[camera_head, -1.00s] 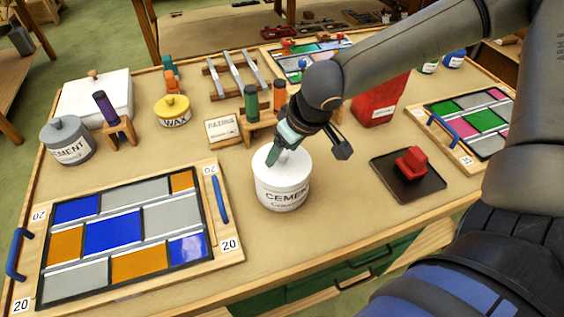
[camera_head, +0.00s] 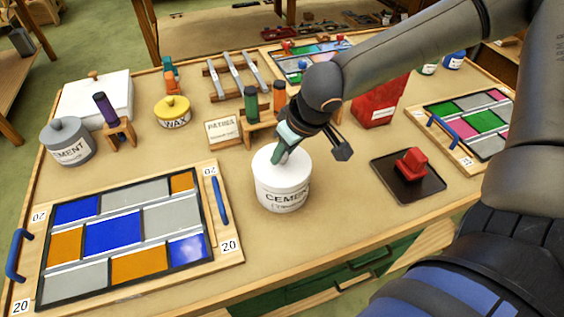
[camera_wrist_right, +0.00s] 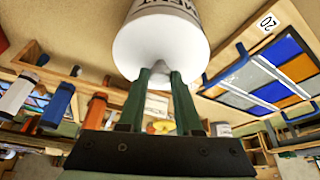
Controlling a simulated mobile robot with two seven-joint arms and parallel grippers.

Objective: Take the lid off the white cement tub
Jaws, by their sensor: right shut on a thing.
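The white cement tub (camera_head: 284,190) stands upright on the bench in the middle of the head view, its white lid (camera_head: 270,162) on top. It also shows in the right wrist view, where the tub (camera_wrist_right: 165,15) hangs upside down in the picture with the lid (camera_wrist_right: 160,50) facing the camera. My right gripper (camera_head: 279,157) reaches down onto the lid from above. In the wrist view its two green fingers (camera_wrist_right: 160,80) are shut on the lid's knob, which they mostly hide. I cannot tell any gap between lid and tub. My left gripper is not in view.
A leaded panel on a board (camera_head: 130,225) lies left of the tub. A black tray (camera_head: 420,185) with a red block is to the right. Bare bench lies in front.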

